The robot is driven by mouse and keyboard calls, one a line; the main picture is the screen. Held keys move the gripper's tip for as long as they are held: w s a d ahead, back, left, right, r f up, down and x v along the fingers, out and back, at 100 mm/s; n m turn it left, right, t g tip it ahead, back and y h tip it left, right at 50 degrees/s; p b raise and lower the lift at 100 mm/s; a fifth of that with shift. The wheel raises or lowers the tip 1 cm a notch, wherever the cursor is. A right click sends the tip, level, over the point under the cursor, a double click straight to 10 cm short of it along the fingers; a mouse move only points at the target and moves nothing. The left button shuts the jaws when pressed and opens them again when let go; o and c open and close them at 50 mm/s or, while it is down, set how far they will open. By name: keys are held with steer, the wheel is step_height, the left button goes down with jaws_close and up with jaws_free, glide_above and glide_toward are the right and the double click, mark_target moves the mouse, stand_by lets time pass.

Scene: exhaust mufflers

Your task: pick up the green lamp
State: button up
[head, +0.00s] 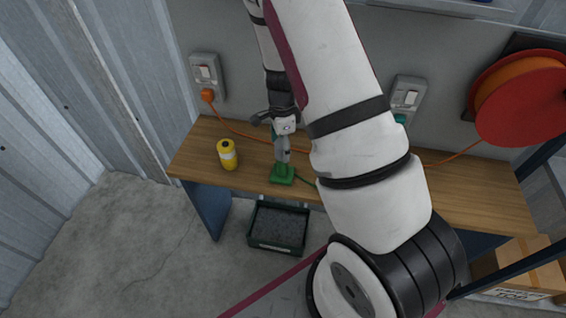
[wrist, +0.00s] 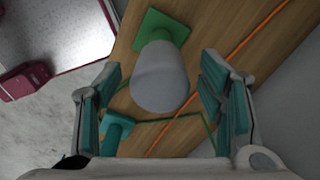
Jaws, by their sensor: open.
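The green lamp stands on the wooden bench near its front edge, with a flat green base (head: 282,174) and a pale grey upper part. In the wrist view its rounded grey head (wrist: 160,78) sits in the middle, with the square green base (wrist: 163,28) beyond it. My gripper (head: 283,138) is above the lamp, pointing down. In the wrist view its teal-padded fingers (wrist: 160,92) are spread on either side of the grey head, with a gap showing on both sides. Nothing is held.
A yellow cylinder (head: 227,154) stands left of the lamp. A teal object (wrist: 117,131) lies near the left finger. An orange cord (head: 245,132) and a thin green cord cross the bench. A dark crate (head: 278,246) sits on the floor; a red reel (head: 522,100) is at right.

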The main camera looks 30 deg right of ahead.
steer(key=shift+f, duration=0.6)
jaws_close()
steer(key=shift+w+r, duration=0.1)
steer(key=shift+r, duration=0.05)
